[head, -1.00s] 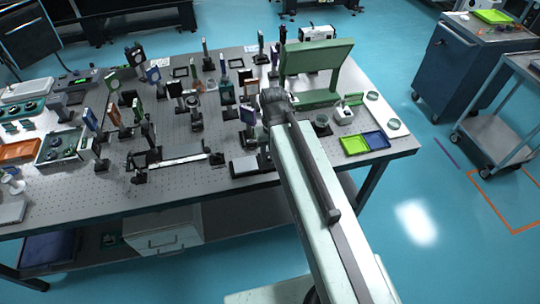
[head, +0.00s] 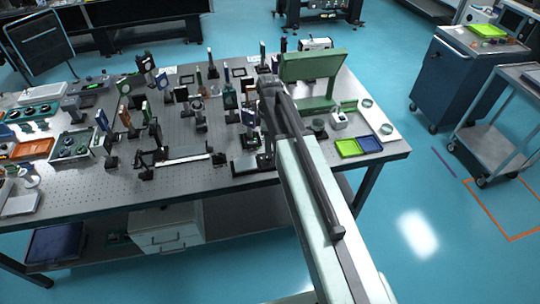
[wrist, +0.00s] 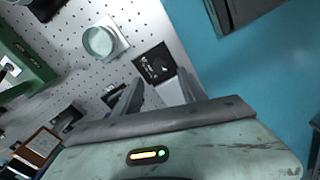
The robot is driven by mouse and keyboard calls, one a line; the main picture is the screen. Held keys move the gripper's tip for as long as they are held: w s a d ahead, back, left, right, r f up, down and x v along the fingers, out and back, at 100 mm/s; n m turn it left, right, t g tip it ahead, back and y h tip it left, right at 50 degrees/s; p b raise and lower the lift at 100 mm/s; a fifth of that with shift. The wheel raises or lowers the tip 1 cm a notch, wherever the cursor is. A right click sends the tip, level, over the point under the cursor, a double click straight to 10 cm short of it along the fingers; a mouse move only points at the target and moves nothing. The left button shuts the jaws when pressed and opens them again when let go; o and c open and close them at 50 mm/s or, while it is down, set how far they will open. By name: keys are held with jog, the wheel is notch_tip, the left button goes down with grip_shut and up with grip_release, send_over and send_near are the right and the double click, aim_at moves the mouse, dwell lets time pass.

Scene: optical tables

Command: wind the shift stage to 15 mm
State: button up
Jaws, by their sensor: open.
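A long pale rail with dark end blocks (head: 182,158) lies near the table's front edge in the head view. A low dark stage with a light plate (head: 250,164) sits just left of my arm. I cannot tell which is the shift stage, and no scale can be read. In the head view my arm hides the fingers.
A green stand (head: 312,66) rises beside my arm's end. Several upright optics crowd the perforated table (head: 80,195). Lime and blue trays (head: 348,147) lie near the right edge. A pale green dish (wrist: 100,40) shows in the wrist view.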

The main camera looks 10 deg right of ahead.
aim_at(269, 156)
notch_tip(269, 156, down, 8)
jog(key=b, duration=0.7)
jog(key=shift+r, duration=0.25)
grip_shut()
